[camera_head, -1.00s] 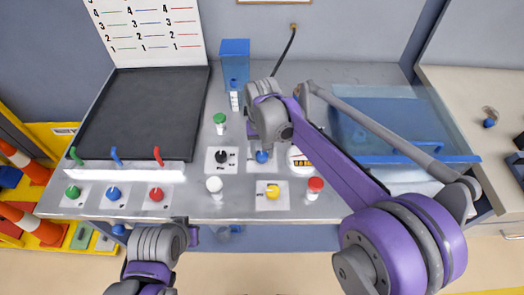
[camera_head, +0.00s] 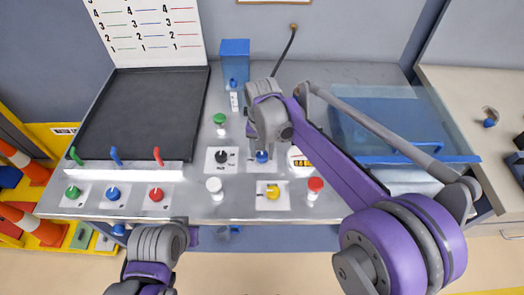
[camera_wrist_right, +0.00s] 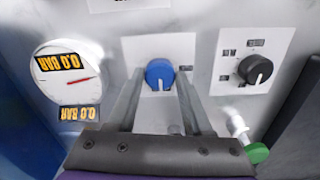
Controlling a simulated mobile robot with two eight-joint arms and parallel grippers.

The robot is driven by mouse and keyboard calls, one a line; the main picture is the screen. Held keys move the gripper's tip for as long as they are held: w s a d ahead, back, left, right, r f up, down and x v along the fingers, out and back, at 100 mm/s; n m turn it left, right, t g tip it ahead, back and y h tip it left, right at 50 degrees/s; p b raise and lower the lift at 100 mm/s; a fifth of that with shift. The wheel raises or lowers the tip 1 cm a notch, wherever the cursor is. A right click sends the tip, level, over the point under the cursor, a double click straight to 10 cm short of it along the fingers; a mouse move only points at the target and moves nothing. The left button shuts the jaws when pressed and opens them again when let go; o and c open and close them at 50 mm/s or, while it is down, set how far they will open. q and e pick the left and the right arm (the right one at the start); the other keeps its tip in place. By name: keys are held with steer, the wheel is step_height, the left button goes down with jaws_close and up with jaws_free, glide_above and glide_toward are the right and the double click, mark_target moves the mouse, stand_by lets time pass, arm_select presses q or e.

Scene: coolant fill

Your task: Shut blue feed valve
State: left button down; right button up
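A blue knob (camera_head: 262,157) sits on a white plate under my right gripper (camera_head: 266,142), which partly covers it in the head view. In the right wrist view the same blue knob (camera_wrist_right: 160,73) lies between the two fingertips, with a narrow gap seen on each side. I cannot tell whether either finger touches it. Its white mark points towards the gripper in that view. Another blue knob (camera_head: 113,193) sits at the left of the bench, between a green and a red one. My left gripper (camera_head: 192,236) is at the bench's front edge; its fingers are not clear.
A round gauge (camera_wrist_right: 66,70) reading 0.0 BAR and a black dial (camera_wrist_right: 255,69) flank the blue knob. A yellow knob (camera_head: 272,191), white cap (camera_head: 214,184), red cap (camera_head: 315,184) and green cap (camera_head: 219,118) stand close by. A blue clear-sided tank (camera_head: 390,120) is right.

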mark_target(262, 154)
steer(key=o, duration=0.3)
steer(key=shift+o, duration=0.2)
step_height(262, 154, up, 11)
steer(key=shift+p, duration=0.35)
steer(key=shift+f, duration=0.1)
steer(key=s+d+f+t, duration=0.1)
steer(key=s+d, duration=0.4)
steer(key=s+d+f+n+t, duration=0.1)
steer(key=s+d+f, duration=0.1)
steer(key=s+d, duration=0.3)
steer(key=s+d+f+t+p, duration=0.1)
steer(key=s+d+f+t, duration=0.1)
steer(key=s+d, duration=0.3)
steer(key=shift+s+f, duration=0.1)
steer(key=shift+s, duration=0.7)
steer(key=s+d+f+t, duration=0.1)
steer(key=s+d+f, duration=0.1)
steer(key=s+f, duration=0.3)
steer(key=shift+s+d+n, duration=0.35)
steer(key=shift+s+n, duration=0.05)
steer(key=shift+s, duration=0.05)
